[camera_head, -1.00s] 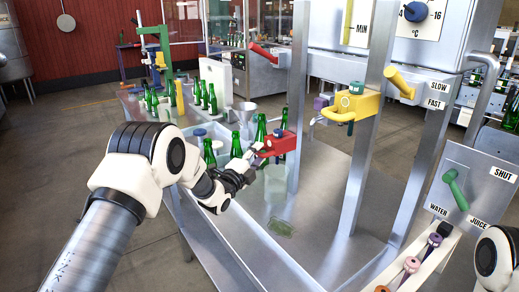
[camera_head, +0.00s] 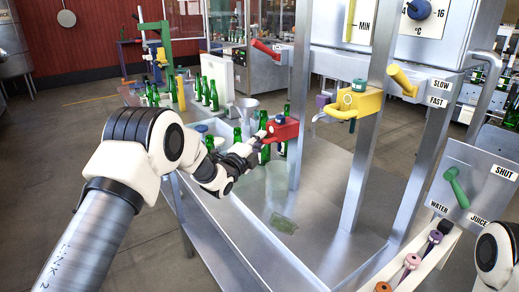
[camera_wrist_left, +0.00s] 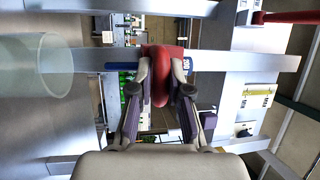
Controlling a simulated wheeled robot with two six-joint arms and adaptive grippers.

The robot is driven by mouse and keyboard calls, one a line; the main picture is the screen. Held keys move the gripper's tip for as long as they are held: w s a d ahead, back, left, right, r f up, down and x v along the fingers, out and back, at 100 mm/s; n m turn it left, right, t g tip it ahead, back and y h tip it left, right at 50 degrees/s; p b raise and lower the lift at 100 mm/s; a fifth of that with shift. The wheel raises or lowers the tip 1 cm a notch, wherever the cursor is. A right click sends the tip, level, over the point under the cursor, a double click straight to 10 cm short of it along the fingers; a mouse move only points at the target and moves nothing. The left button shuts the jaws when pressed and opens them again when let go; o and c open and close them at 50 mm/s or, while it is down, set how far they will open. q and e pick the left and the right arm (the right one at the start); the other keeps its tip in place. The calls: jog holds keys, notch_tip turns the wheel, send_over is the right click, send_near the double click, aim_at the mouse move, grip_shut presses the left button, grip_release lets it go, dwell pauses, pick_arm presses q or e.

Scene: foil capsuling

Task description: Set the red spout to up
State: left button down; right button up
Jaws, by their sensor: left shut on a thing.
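The red spout (camera_head: 284,129) sits on a steel post, left of the yellow spout (camera_head: 357,102). In the left wrist view, the two fingers of my left gripper (camera_wrist_left: 160,92) are closed on both sides of the red spout (camera_wrist_left: 161,58). The fingers partly hide its end. My right gripper is out of view; only a piece of that arm shows at the lower right.
Several green bottles (camera_head: 237,137) stand just behind and below the left gripper, near a funnel (camera_head: 246,106). Steel posts (camera_head: 367,150) stand to the right. A green lever (camera_head: 456,188) is on a panel at the right. The steel table (camera_head: 330,215) in front is mostly clear.

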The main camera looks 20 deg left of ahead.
pick_arm(q)
notch_tip(320, 180, up, 18)
jog(key=shift+r+p, duration=0.2)
jog(key=shift+p, duration=0.15)
jog(key=c, duration=1.1)
grip_release()
jog(key=shift+c, duration=0.2)
jog(key=shift+w+f, duration=0.3)
jog(key=shift+f, duration=0.1)
jog(key=shift+s, duration=0.1)
jog(key=v, duration=1.1)
jog(key=shift+s+f, duration=0.15)
jog(key=shift+s, duration=0.2)
jog(key=shift+a, duration=0.1)
